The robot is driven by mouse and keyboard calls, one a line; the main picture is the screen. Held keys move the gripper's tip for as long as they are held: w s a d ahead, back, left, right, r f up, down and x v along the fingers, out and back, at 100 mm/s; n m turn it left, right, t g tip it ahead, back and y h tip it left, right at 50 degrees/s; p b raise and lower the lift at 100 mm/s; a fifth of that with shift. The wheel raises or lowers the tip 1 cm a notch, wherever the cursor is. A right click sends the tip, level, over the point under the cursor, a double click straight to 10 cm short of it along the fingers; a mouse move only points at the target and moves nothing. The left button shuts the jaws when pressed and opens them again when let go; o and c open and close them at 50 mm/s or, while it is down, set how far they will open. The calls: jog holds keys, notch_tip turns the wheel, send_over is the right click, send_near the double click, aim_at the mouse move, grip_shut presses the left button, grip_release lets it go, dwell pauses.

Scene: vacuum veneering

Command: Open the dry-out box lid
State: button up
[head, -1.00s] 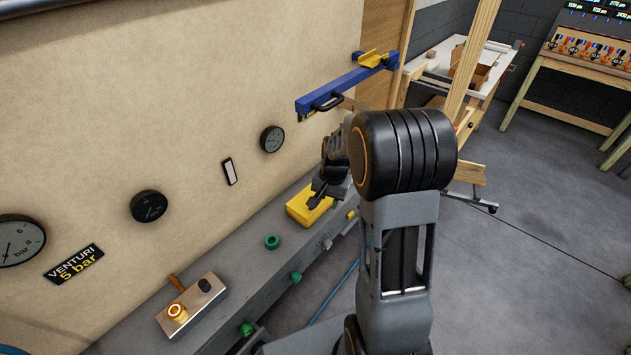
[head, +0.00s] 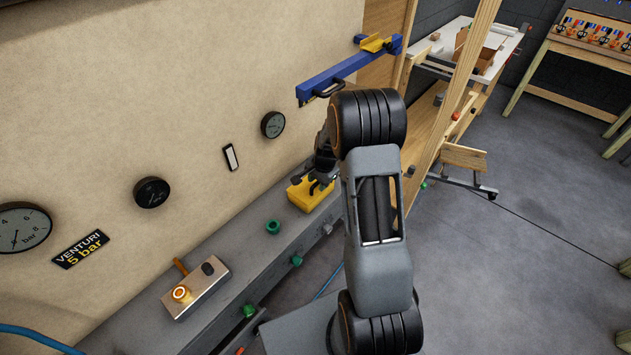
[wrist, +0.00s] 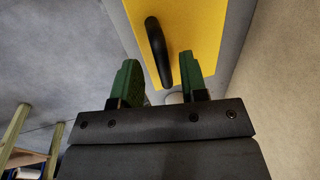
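A yellow box (head: 300,197) sits on the grey ledge along the wall in the head view. In the wrist view its yellow top (wrist: 205,25) fills the upper middle and bears a black bar handle (wrist: 157,45). My gripper (head: 322,184) is close above the box in the head view, partly hiding it. In the wrist view my gripper (wrist: 160,72) has its two green-tipped fingers spread apart. The handle shows in line with the gap between them, and the fingers do not press on it. The lid looks flat and closed.
A blue beam (head: 345,72) with a black handle juts from the wall above. Green knobs (head: 273,226) and a switch box (head: 195,287) are on the ledge. A wooden post (head: 460,90) and a trolley stand right.

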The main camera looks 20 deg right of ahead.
jog(key=shift+f, duration=0.1)
jog(key=c, duration=0.7)
grip_shut()
